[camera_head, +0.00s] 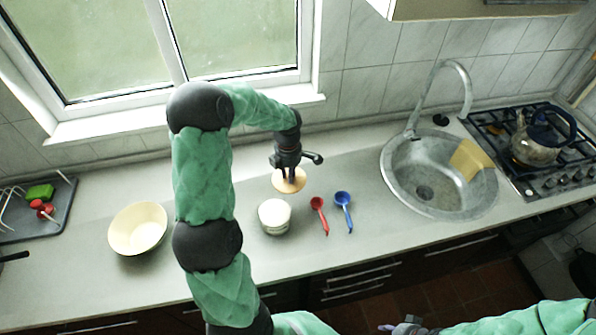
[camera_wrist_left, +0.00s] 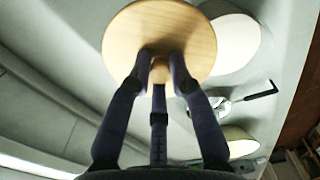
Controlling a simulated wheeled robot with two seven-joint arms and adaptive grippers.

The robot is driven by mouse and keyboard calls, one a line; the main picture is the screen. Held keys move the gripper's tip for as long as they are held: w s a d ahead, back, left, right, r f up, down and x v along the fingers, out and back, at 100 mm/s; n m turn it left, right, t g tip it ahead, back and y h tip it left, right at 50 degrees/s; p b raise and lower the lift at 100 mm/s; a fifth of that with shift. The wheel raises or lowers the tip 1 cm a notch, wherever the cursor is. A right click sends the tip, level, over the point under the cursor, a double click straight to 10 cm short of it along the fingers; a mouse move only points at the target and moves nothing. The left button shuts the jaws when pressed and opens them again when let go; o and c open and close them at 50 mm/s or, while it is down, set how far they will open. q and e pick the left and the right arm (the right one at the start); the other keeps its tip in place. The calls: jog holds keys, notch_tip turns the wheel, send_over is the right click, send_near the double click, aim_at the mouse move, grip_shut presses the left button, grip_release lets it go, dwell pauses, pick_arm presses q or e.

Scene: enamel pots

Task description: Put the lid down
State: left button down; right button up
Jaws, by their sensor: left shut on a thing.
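The lid (camera_head: 289,182) is a round, light wooden disc. My left gripper (camera_head: 287,170) is shut on its knob from above, behind and slightly right of the white pot (camera_head: 274,217) in the head view. In the left wrist view the lid (camera_wrist_left: 120,40) fills the upper middle, with the fingers of my left gripper (camera_wrist_left: 160,75) around its knob. I cannot tell how high the lid is above the counter. My right gripper (camera_head: 405,328) shows only partly at the bottom edge, and its jaws are unclear.
A cream bowl (camera_head: 138,229) stands left of my left arm. A red scoop (camera_head: 319,214) and a blue scoop (camera_head: 344,210) lie right of the pot. The sink (camera_head: 410,185) and the stove with a kettle (camera_head: 537,142) are further right. A dark tray (camera_head: 50,222) is far left.

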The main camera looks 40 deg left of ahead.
pick_arm(q)
jog(key=w+a+f, duration=0.1)
jog(key=w+f, duration=0.2)
jog(key=w+a+f, duration=0.2)
jog(key=w, duration=0.2)
jog(key=w+a+f, duration=0.2)
jog(key=w+f, duration=0.1)
jog(key=shift+w+a+f, duration=0.1)
jog(key=shift+w+f, duration=0.2)
jog(key=shift+w, duration=0.05)
jog(key=shift+w+a+f, duration=0.15)
jog(key=shift+w+f, duration=0.1)
jog(key=shift+f, duration=0.25)
notch_tip(320, 180, down, 3)
jog(key=shift+r, duration=0.1)
jog(key=c, duration=1.1)
grip_release()
